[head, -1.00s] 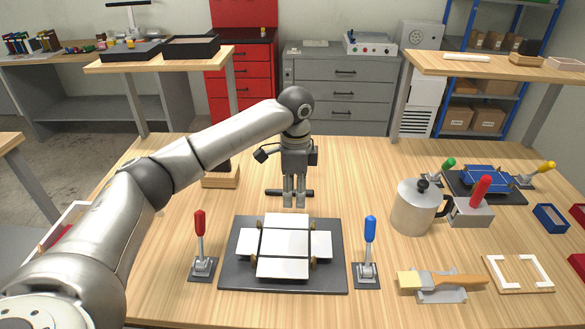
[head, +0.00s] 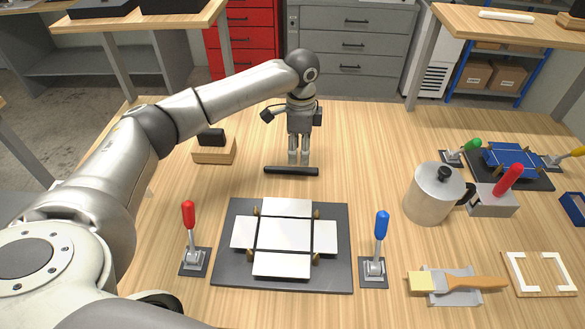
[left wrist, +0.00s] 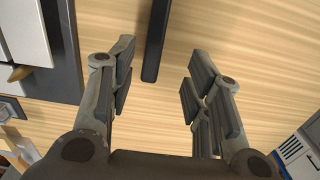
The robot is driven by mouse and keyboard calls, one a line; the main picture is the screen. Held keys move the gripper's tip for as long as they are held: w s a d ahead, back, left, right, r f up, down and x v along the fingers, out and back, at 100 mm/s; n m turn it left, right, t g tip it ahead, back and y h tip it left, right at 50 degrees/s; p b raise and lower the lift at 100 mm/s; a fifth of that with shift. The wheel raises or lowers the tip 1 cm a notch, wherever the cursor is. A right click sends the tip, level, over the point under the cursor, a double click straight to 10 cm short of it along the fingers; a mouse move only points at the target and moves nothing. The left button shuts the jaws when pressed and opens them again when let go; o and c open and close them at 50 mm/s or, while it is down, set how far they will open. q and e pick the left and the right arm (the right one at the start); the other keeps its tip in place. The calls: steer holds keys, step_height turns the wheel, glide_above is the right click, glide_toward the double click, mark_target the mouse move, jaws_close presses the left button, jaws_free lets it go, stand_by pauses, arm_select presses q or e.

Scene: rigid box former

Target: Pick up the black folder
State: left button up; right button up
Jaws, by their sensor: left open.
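The black folder (head: 291,171), a slim dark bar, lies flat on the wooden table behind the grey plate with white panels. My left gripper (head: 299,162) points down just behind or above it in the head view; the exact height is hard to tell. In the left wrist view, the folder (left wrist: 154,42) runs from the top edge to between the two fingers (left wrist: 160,65). The fingers are open, with gaps on both sides of the bar, and hold nothing. My right gripper is not in view.
The grey plate (head: 228,270) stands in front, between a red-handled clamp (head: 189,216) and a blue-handled clamp (head: 381,225). A wooden block with a black top (head: 214,155) is to the left. A metal pot (head: 432,197) stands to the right. The table between folder and pot is clear.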

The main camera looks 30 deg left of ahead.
mark_target(298, 169)
arm_select(q)
steer(key=f, duration=0.1)
steer(key=f+p, duration=0.1)
steer(key=f, duration=0.2)
steer(key=shift+s+f, duration=0.4)
steer(key=shift+f, duration=0.5)
jaws_close()
